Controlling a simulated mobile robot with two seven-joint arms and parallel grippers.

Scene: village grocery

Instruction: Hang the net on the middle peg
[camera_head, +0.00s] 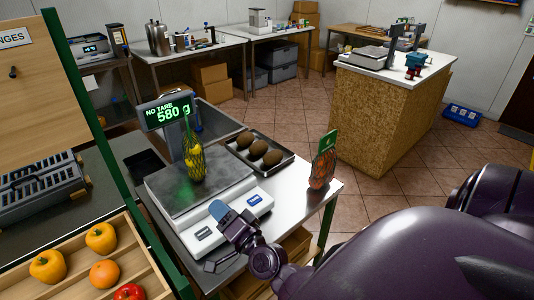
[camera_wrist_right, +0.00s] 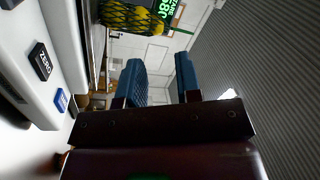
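A green net of yellow fruit (camera_head: 195,162) stands upright on the scale's metal plate (camera_head: 173,192), its top in front of the display. It also shows at the top of the right wrist view (camera_wrist_right: 135,18). My right gripper (camera_head: 229,213) is at the scale's front edge, apart from the net. In the right wrist view the two blue fingers (camera_wrist_right: 160,78) are spread with nothing between them. A dark peg (camera_head: 12,72) shows on the wooden board (camera_head: 40,100) at the far left, under a sign ending in "NGES". Other pegs are out of view. My left gripper is not in view.
The scale display (camera_head: 168,112) reads 580 g. A tray of brown round items (camera_head: 259,150) lies behind the scale. A bag of orange-red produce (camera_head: 323,165) stands at the counter's right. A green post (camera_head: 95,120) and fruit crate (camera_head: 135,250) are at left.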

